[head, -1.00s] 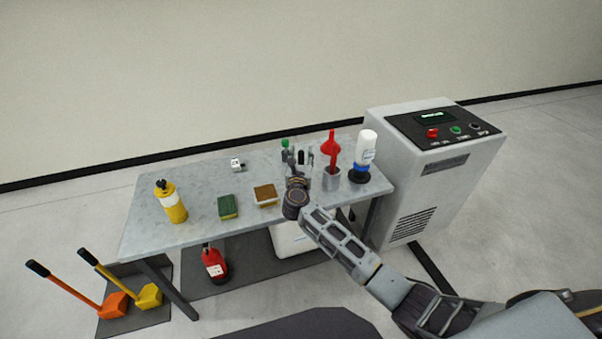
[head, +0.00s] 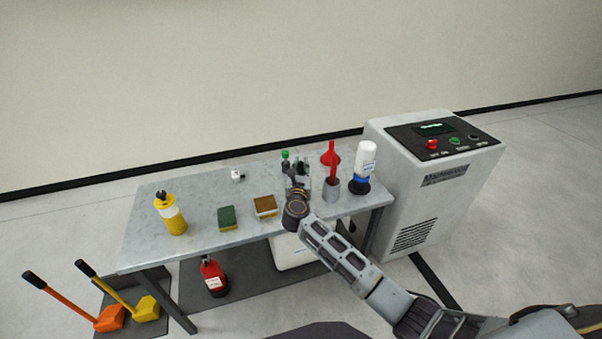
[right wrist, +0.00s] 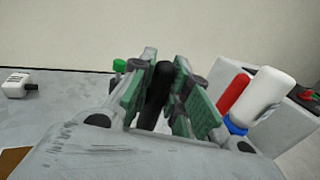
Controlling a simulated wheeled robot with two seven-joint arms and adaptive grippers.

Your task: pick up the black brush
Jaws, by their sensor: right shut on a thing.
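The black brush shows in the right wrist view as an upright black handle (right wrist: 155,95) between the green finger pads. My right gripper (right wrist: 158,90) is shut on this handle. In the head view my right gripper (head: 297,178) is over the right part of the grey table (head: 190,199), and it hides most of the brush. The brush's lower end is hidden behind the gripper body, so I cannot tell whether it touches the table. My left gripper is in neither view.
A green-capped bottle (head: 285,157) stands close behind. A grey cabinet (head: 408,195) adjoins the table.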

